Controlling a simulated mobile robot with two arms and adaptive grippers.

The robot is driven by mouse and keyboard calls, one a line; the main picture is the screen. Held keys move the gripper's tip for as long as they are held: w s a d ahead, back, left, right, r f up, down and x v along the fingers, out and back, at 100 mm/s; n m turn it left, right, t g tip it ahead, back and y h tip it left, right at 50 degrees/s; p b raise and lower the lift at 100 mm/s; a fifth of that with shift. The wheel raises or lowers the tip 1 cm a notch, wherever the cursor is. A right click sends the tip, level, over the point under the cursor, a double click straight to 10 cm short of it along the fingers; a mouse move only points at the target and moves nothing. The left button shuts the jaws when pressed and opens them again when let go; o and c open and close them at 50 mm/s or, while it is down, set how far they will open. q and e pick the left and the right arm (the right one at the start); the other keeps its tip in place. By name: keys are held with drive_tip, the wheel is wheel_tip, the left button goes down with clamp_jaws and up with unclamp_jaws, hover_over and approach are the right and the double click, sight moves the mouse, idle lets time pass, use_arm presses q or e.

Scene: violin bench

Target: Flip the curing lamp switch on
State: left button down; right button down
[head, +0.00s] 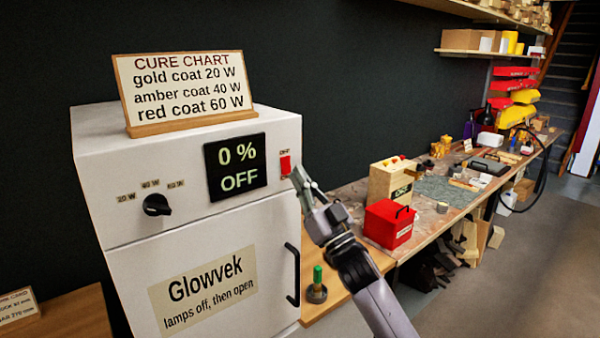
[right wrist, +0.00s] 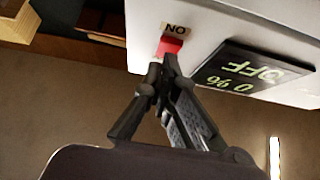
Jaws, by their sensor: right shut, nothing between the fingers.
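The curing lamp switch is a small red rocker (head: 285,165) on the upper right of the white Glowvek cabinet's (head: 200,240) front. The display (head: 236,167) beside it reads "0 %" and "OFF". My right gripper (head: 296,172) is shut and empty, with its fingertips just right of the switch in the head view. In the right wrist view the fingertips (right wrist: 168,62) overlap the lower edge of the red switch (right wrist: 168,46), under an "ON" label (right wrist: 175,29). I cannot tell whether they touch. My left gripper is not in view.
A black dial (head: 156,205) and a door handle (head: 292,275) are on the cabinet front. A cure chart (head: 183,90) stands on top. A red box (head: 388,224) and a wooden box (head: 392,181) stand on the bench to the right. A green-handled item (head: 317,285) stands beside the cabinet.

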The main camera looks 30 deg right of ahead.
drive_tip(key=shift+w, duration=0.3)
drive_tip(key=b, duration=0.2)
drive_tip(key=f+t+b, duration=0.1)
drive_tip(key=b, duration=0.1)
drive_tip(key=shift+w+f, duration=0.15)
drive_tip(key=shift+w, duration=0.2)
drive_tip(key=shift+w+r+y+p, duration=0.15)
drive_tip(key=shift+r+y+p, duration=0.2)
drive_tip(key=shift+p, duration=0.1)
